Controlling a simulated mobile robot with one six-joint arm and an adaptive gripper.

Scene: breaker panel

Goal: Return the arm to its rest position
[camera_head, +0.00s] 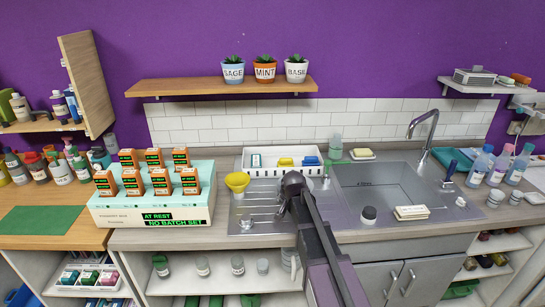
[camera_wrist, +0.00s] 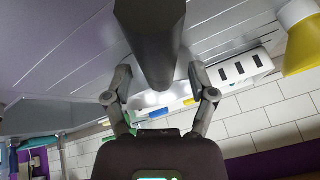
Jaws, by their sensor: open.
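My arm (camera_head: 318,235) reaches up over the front of the counter, its far end above the ribbed drainboard left of the sink. No held object is visible. The wrist view appears upside down, with the drainboard (camera_wrist: 65,55) above and the tiled wall (camera_wrist: 262,120) below.
A yellow funnel (camera_head: 237,182) stands left of my arm's end, and a white tray (camera_head: 262,171) lies behind it. A pale device (camera_head: 125,215) with orange-and-black units reads "AT REST". The sink (camera_head: 385,187) is to the right. A wooden shelf (camera_head: 220,86) holds three potted plants.

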